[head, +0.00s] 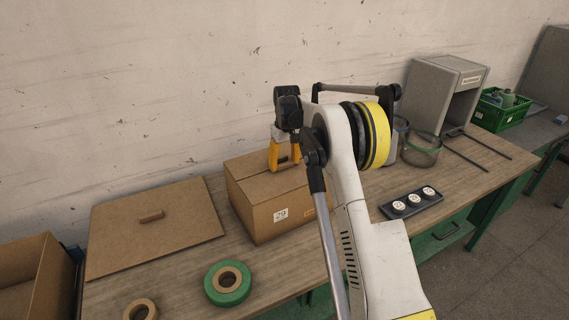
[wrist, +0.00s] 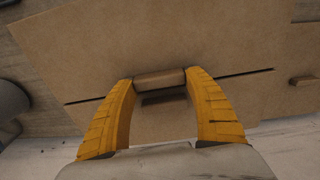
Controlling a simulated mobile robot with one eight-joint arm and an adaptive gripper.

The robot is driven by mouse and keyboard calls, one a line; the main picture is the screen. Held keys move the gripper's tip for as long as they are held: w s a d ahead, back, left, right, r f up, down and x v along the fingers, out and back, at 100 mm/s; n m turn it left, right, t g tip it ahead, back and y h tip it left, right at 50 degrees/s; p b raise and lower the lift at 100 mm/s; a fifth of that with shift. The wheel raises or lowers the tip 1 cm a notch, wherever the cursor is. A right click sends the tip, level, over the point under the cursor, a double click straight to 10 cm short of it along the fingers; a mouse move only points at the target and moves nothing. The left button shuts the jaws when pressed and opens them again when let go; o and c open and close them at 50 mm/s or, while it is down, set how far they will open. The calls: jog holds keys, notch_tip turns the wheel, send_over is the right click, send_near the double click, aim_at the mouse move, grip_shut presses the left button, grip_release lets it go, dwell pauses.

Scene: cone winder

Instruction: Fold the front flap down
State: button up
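The cardboard box (head: 262,219) stands on the table with a white label on its front. Its top looks closed and nearly flat, with the front flap (head: 255,184) lying down in the head view. The front flap (wrist: 170,40) fills the upper part of the wrist view, bounded by a dark seam. A small brown bar (wrist: 160,78) sits at this seam. My gripper (head: 284,168) is over the box top. Its yellow fingertips (wrist: 160,80) meet both ends of the bar, with no clear gap. My arm hides the box's right side in the head view.
A cardboard sheet (head: 180,240) with a small block lies left of the box. A green tape roll (head: 211,293) lies in front. A dark tray (head: 415,208) with white discs, glass jars (head: 422,158) and a grey housing (head: 432,95) are to the right.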

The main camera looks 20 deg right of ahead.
jog(key=o, duration=0.4)
jog(key=shift+w+a+f, duration=0.1)
jog(key=shift+f, duration=0.05)
notch_tip(320, 180, up, 12)
jog(key=shift+s, duration=0.4)
jog(key=s+a+r+t+b, duration=0.2)
jog(key=s+a+b, duration=0.3)
jog(key=s, duration=0.5)
jog(key=s+a+r+t+b, duration=0.1)
jog(key=s+a+r+b, duration=0.1)
jog(key=s+a, duration=0.6)
jog(key=s+a+f+t+b, duration=0.1)
jog(key=s+f+b, duration=0.1)
jog(key=s+f, duration=0.5)
jog(key=s+a+f+m+t+b, duration=0.1)
jog(key=s+f, duration=0.6)
jog(key=s, duration=0.7)
jog(key=shift+a+f+t+b, duration=0.35)
jog(key=shift+a+t+b, duration=0.3)
jog(key=shift+b, duration=0.35)
